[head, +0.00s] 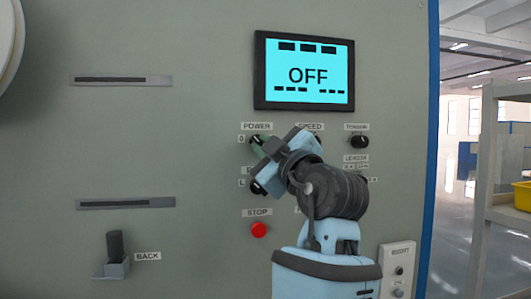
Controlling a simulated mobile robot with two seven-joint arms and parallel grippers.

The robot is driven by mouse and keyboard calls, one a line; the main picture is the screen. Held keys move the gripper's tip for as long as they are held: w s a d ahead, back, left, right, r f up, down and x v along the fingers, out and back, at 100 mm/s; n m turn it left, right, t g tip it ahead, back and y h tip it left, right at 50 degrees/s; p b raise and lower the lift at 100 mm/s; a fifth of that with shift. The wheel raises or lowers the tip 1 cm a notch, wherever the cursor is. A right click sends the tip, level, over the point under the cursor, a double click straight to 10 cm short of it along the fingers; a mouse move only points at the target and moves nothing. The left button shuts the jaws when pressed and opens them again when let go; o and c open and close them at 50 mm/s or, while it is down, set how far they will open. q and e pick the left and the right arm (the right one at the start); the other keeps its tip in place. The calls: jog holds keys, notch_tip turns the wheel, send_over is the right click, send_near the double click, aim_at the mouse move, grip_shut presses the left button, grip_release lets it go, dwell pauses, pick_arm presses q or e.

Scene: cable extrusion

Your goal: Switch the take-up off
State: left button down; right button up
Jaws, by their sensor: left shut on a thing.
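The take-up panel (210,180) is a grey-green upright face with a screen (307,72) that reads OFF in dark letters on cyan. The small dark POWER knob (255,139) sits below the POWER label, with a 0 mark at its left. My left gripper (259,147) reaches up from the lower right and is shut on the POWER knob. The gripper hides most of the knob, so its pointer cannot be made out. My right gripper is not in view.
A red STOP button (259,230) is below the gripper. A TENSION knob (360,142) is to the right. A BACK lever (116,251) sticks out at the lower left. A small white box (398,268) is at the lower right. Shelving with a yellow bin (522,196) stands beyond the panel's blue edge.

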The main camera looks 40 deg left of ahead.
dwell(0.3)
pick_arm(q)
jog(key=c, duration=1.5)
grip_release()
